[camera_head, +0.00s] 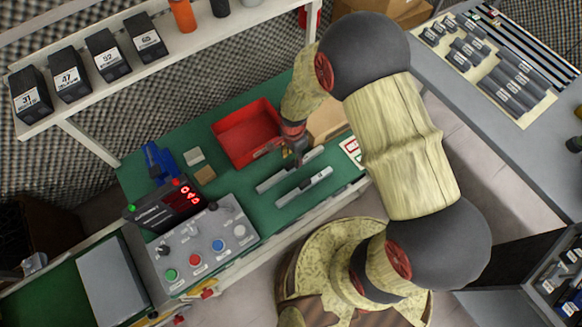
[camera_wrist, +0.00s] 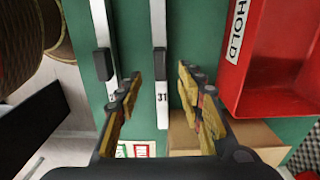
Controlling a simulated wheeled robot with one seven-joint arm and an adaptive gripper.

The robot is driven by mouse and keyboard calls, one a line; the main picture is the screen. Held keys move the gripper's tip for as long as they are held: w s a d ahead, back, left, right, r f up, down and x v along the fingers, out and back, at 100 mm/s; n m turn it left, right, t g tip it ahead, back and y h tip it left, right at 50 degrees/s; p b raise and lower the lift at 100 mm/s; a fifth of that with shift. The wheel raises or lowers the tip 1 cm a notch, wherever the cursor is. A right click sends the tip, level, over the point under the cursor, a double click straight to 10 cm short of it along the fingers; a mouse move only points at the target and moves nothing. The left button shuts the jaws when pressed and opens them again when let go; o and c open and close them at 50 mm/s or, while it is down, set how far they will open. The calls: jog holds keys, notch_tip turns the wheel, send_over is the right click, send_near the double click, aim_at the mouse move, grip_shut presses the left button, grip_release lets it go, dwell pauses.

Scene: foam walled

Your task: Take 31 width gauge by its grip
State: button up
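The 31 width gauge is a pale grey bar (camera_wrist: 159,25) with a dark raised grip (camera_wrist: 160,62) and a white "31" label. It lies on the green bench top and also shows in the head view (camera_head: 272,182), partly hidden by my gripper. My gripper (camera_wrist: 158,88) is open and empty. In the wrist view its fingers appear on either side of the bar's labelled end, with the grip farther up the picture. A second, similar gauge (camera_wrist: 101,25) lies parallel to the left; its label is mostly hidden. It also shows in the head view (camera_head: 304,187).
A red tray marked HOLD (camera_head: 230,148) stands beside the gauges, with a cardboard-brown box (camera_head: 327,122) nearby. A control panel (camera_head: 203,245) and red-digit display (camera_head: 165,207) stand at left. Black numbered holders (camera_head: 108,55) line the shelf above.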

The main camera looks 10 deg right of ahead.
aim_at(291, 164)
jog(key=f+b, duration=0.1)
jog(key=f, duration=0.1)
jog(key=f+b, duration=0.1)
jog(key=f, duration=0.2)
jog(key=f+b, duration=0.1)
jog(key=f, duration=0.1)
jog(key=shift+s+a+f, duration=0.1)
jog(key=shift+a+f, duration=0.1)
jog(key=shift+a, duration=0.1)
jog(key=shift+r, duration=0.1)
jog(key=shift+c, duration=0.2)
grip_shut()
